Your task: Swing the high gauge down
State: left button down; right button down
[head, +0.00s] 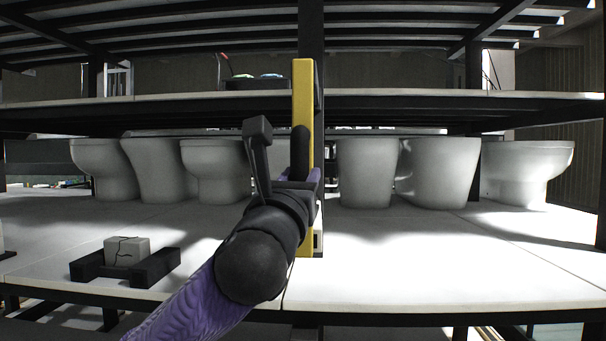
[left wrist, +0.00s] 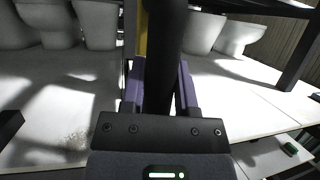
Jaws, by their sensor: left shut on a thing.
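The high gauge shows as a yellow upright bar (head: 303,92) in front of a dark post in the head view. It stands vertical, and its lower end shows below my wrist. A black rounded handle (head: 300,148) is in front of the bar. My left gripper (head: 303,182) is at the handle, with its purple fingers closed around it. In the left wrist view the black handle (left wrist: 168,45) runs up between both fingers of my left gripper (left wrist: 160,82), and a strip of the yellow bar (left wrist: 142,30) shows behind it. My wrist hides part of the gauge. My right gripper is not in view.
Several white toilet bowls (head: 365,172) stand along the back of the white deck (head: 440,255). A pale cracked block (head: 127,251) sits in a black holder (head: 155,266) at front left. An upper shelf (head: 440,96) crosses above. The deck's front right is clear.

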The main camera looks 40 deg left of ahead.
pick_arm(q)
jog(key=shift+f, duration=0.15)
jog(key=c, duration=0.7)
grip_release()
jog(key=o, duration=0.3)
jog(key=shift+a, duration=0.15)
jog(key=shift+o, duration=0.2)
jog(key=shift+s, duration=0.15)
jog(key=b+v, duration=0.5)
jog(key=v, duration=0.4)
jog(key=shift+s+d, duration=0.25)
jog(key=shift+d, duration=0.05)
jog(key=shift+f, duration=0.15)
